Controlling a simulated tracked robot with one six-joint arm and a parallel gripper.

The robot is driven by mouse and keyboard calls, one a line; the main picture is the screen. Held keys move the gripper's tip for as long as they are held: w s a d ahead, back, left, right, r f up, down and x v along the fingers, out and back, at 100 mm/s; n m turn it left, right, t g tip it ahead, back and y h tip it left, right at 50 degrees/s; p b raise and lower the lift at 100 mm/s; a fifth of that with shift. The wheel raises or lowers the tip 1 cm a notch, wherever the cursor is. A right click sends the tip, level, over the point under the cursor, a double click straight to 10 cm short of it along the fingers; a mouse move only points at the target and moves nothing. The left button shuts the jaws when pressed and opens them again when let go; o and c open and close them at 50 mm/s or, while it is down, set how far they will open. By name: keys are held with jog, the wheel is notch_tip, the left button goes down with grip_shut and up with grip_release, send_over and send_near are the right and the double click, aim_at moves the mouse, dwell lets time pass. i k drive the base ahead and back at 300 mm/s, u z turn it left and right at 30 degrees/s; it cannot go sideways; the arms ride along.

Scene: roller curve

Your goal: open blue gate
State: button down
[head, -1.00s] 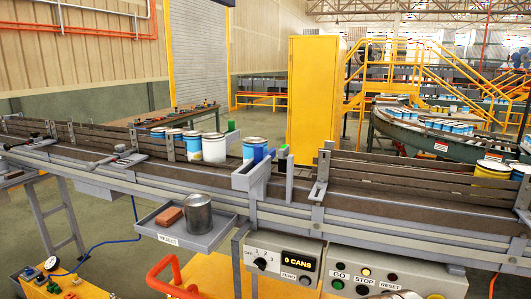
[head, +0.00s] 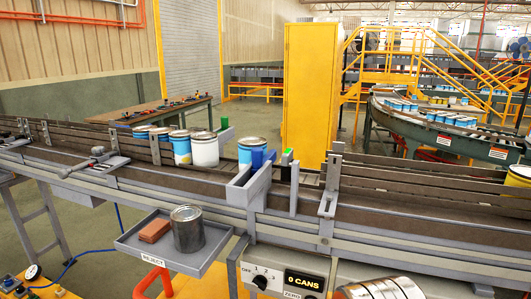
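The blue gate (head: 263,157) is a small blue-tipped piece at the grey bracket (head: 250,188) on the near side of the conveyor, in the head view. A blue-and-white can (head: 248,147) stands just behind it, and partly hides how the blue piece lies across the lane. I cannot tell the gate's exact position. A green-tipped post (head: 287,157) stands to its right, and another green piece (head: 224,123) is on the far side. My gripper is not recognisable in view.
Several more cans, including a white one (head: 204,150), queue to the left. The reject tray (head: 150,254) holds a brick (head: 155,231) and a plain can (head: 187,228). A control box (head: 285,278) is below. A round silvery item (head: 385,288), unclear, is at the bottom edge.

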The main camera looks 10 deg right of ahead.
aim_at(258, 160)
jog(key=k, duration=1.15)
jog(key=u, duration=0.35)
jog(key=i, duration=1.15)
jog(key=u, duration=1.1)
jog(key=i, duration=0.5)
jog(key=u, duration=0.25)
